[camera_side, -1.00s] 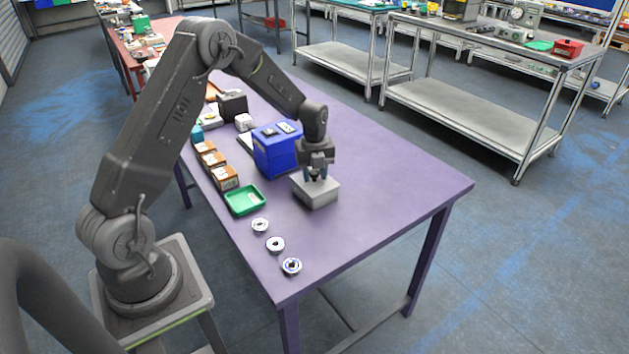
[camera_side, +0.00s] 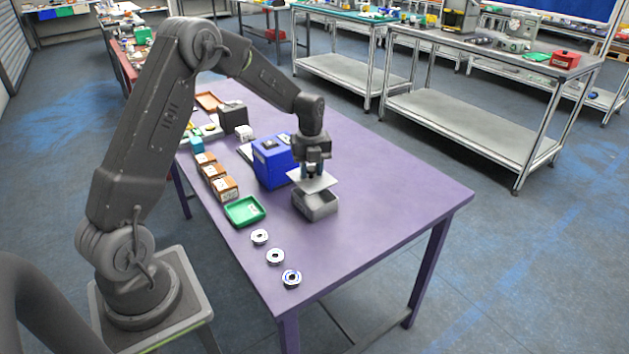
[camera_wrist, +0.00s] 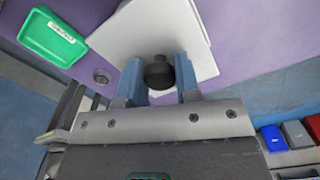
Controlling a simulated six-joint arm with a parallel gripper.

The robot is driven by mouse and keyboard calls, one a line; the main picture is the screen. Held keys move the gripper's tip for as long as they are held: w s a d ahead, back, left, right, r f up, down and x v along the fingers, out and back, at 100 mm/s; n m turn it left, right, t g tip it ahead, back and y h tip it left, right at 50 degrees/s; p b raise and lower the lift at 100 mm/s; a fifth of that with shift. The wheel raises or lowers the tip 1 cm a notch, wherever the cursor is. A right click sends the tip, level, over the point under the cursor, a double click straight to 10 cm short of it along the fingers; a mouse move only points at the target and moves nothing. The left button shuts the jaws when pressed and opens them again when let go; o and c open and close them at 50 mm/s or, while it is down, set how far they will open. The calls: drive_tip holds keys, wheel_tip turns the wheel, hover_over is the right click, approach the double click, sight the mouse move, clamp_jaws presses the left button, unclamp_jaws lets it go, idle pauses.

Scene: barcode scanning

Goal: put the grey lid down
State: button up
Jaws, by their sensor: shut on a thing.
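The grey lid (camera_side: 313,181) is a flat, light square plate. My gripper (camera_side: 314,172) is shut on its dark round knob (camera_wrist: 158,72), which shows between the two blue fingers in the wrist view. The lid is held above the grey box (camera_side: 317,206), apart from it and slightly tilted. The box stands open on the purple table, its dark inside partly showing below the lid. In the wrist view the lid (camera_wrist: 130,32) hides most of what is beneath it.
A blue box (camera_side: 271,162) stands left of and behind the grey box. A green tray (camera_side: 244,211) lies to the left, with three round discs (camera_side: 275,256) along the table's near left side. The purple table (camera_side: 400,215) is clear to the right.

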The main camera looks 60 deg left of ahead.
drive_tip(key=s+a+r, duration=0.6)
drive_tip(key=s+a, duration=0.1)
hover_over(350, 240)
wheel_tip(350, 240, down, 11)
drive_tip(key=shift+f, duration=2.05)
drive_tip(key=shift+f, duration=0.1)
drive_tip(key=o, duration=0.9)
